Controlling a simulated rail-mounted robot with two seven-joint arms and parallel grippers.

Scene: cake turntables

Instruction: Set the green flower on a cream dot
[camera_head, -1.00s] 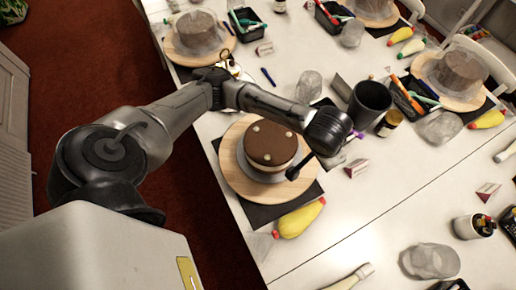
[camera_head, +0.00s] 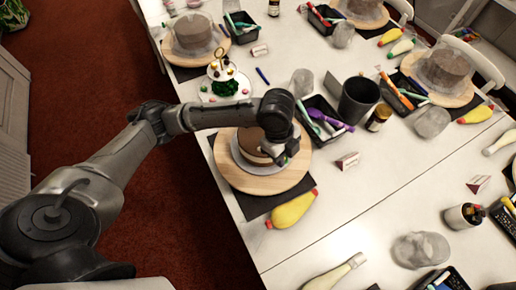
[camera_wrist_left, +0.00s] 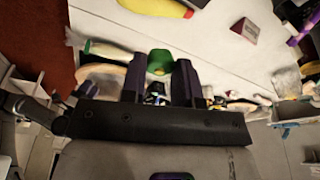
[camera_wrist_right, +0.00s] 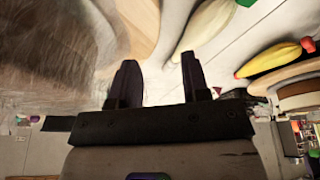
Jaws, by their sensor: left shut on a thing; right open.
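The brown cake (camera_head: 247,143) stands on a round wooden board (camera_head: 262,183) near the table's left edge. My left arm covers much of its top, and no cream dots show on it now. My left gripper (camera_head: 283,158) points down at the cake's right side. In the left wrist view, the left gripper (camera_wrist_left: 160,75) is shut on the green flower (camera_wrist_left: 160,61), held between the fingertips. I cannot tell whether the flower touches the cake. My right gripper (camera_wrist_right: 156,78) is open and empty in the right wrist view; it is outside the head view.
A tiered stand (camera_head: 222,85) with small decorations is behind my left arm. A black tray of pens (camera_head: 322,125) and a dark cup (camera_head: 358,98) stand right of the cake. A yellow piping bag (camera_head: 292,209) lies in front of the board. The front table middle is fairly clear.

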